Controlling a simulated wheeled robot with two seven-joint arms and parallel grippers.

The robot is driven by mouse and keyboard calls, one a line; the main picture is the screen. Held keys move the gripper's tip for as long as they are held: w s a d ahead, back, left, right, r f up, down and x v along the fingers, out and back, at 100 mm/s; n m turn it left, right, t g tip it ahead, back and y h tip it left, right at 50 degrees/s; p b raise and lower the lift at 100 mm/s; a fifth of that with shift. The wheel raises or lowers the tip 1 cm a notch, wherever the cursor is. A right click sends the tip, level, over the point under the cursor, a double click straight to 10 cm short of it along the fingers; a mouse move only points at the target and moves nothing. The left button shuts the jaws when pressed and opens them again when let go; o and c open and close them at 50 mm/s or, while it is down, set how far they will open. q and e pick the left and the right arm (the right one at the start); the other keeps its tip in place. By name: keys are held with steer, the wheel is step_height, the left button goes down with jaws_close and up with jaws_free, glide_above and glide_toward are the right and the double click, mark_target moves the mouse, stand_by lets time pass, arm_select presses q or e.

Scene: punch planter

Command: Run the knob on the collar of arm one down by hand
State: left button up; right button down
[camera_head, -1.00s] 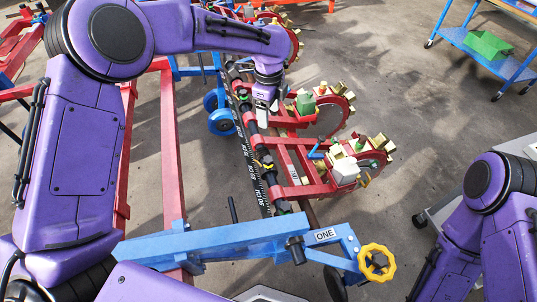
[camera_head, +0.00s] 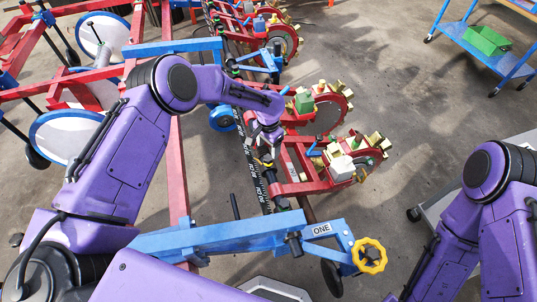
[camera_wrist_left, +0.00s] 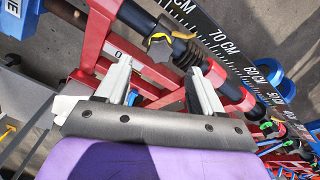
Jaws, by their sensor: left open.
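A dark lobed knob with a yellow part (camera_wrist_left: 160,46) sits on the black bar in the left wrist view. In the head view only a yellow bit (camera_head: 264,163) of it shows beside my gripper. My left gripper (camera_head: 268,152) is over the bar near this knob. In the left wrist view my open, empty fingers (camera_wrist_left: 160,66) point toward the knob, which shows between and beyond their tips. I cannot tell whether they touch it. My right gripper is out of view.
A centimetre scale (camera_head: 256,173) runs along the bar. Red arms with toothed wheels (camera_head: 338,105) stand right of it. A yellow handwheel (camera_head: 369,256) is on the near blue arm. A blue cart with a green tray (camera_head: 487,41) stands far right, with bare floor between.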

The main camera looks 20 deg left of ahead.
mark_target(268, 157)
arm_select(q)
step_height(268, 157, down, 6)
steer(key=shift+r, duration=0.15)
steer(key=c, duration=1)
steer(key=shift+f+m+b, duration=0.25)
steer(key=shift+m+b, duration=0.75)
steer(key=shift+b, duration=0.15)
steer(key=shift+c, duration=0.2)
steer(key=shift+r+m+b, duration=0.15)
steer(key=shift+m+b, duration=0.45)
steer(key=shift+m, duration=0.6)
steer(key=shift+r+m, duration=0.1)
steer(key=shift+m, duration=0.5)
